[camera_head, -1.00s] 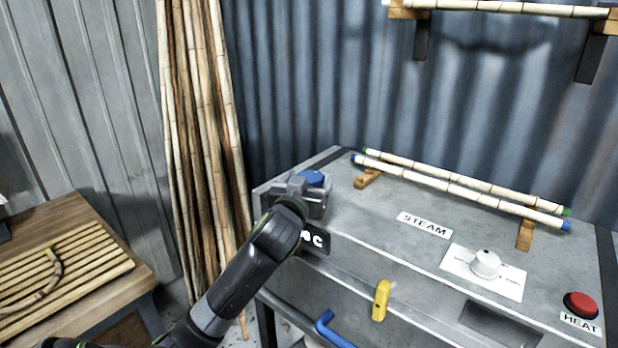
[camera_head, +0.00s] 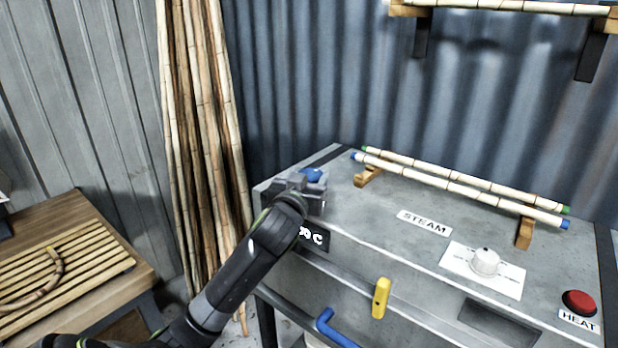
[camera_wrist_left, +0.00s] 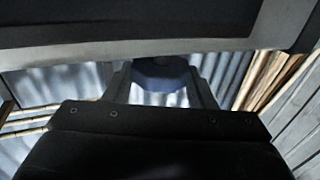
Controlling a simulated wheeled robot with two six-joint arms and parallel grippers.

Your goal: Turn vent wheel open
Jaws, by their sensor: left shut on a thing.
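The blue vent wheel (camera_head: 312,174) sits at the left end of the steam box top (camera_head: 400,235), mostly hidden behind my left gripper (camera_head: 301,187). The left gripper is shut on the wheel. In the left wrist view the blue wheel (camera_wrist_left: 160,80) lies between the two fingers. My right gripper is not in view.
Two rattan poles (camera_head: 450,185) rest on wooden blocks across the box top. A white dial (camera_head: 485,262), a red heat button (camera_head: 580,303), a yellow handle (camera_head: 381,298) and a blue handle (camera_head: 333,328) are on the box. Tall canes (camera_head: 200,130) lean behind; a slatted bench (camera_head: 75,265) stands left.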

